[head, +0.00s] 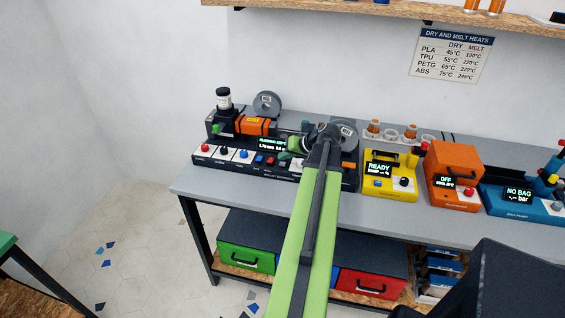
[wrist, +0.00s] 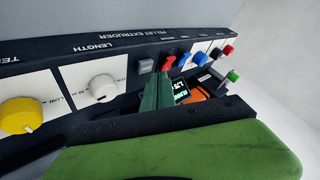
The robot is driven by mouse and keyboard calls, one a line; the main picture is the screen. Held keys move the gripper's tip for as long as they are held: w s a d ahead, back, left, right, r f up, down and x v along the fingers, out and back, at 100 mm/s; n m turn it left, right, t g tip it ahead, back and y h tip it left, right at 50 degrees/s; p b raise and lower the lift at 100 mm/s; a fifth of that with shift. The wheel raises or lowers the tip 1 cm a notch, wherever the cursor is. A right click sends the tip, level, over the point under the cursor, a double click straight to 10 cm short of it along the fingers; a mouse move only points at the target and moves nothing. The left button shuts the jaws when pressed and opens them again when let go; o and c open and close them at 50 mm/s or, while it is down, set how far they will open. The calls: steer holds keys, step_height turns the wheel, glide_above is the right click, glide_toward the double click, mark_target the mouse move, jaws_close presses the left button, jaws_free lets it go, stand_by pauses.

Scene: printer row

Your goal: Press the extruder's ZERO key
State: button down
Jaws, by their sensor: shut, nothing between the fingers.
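The pellet extruder (head: 215,162) stands at the left end of the bench, with a row of knobs and keys along its front. In the wrist view its panel shows a grey key (wrist: 145,68), a red key (wrist: 168,63) and two blue keys (wrist: 183,60). The small key labels are too blurred to read, so I cannot tell which is ZERO. My gripper (wrist: 157,78) is shut and empty, its dark green fingertips close to the grey and red keys. I cannot tell whether they touch. In the head view my gripper (head: 285,155) is at the panel's right half, partly hiding it.
A white LENGTH knob (wrist: 102,88) and a yellow knob (wrist: 20,115) lie left of the keys in the wrist view. The lit display (wrist: 181,91) is beside my fingers. A yellow machine (head: 390,190) and an orange one (head: 455,175) stand to the right.

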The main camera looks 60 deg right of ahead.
mark_target(285, 164)
step_height(285, 164, up, 5)
steer(key=p, duration=0.5)
steer(key=shift+r, duration=0.1)
stand_by(0.7)
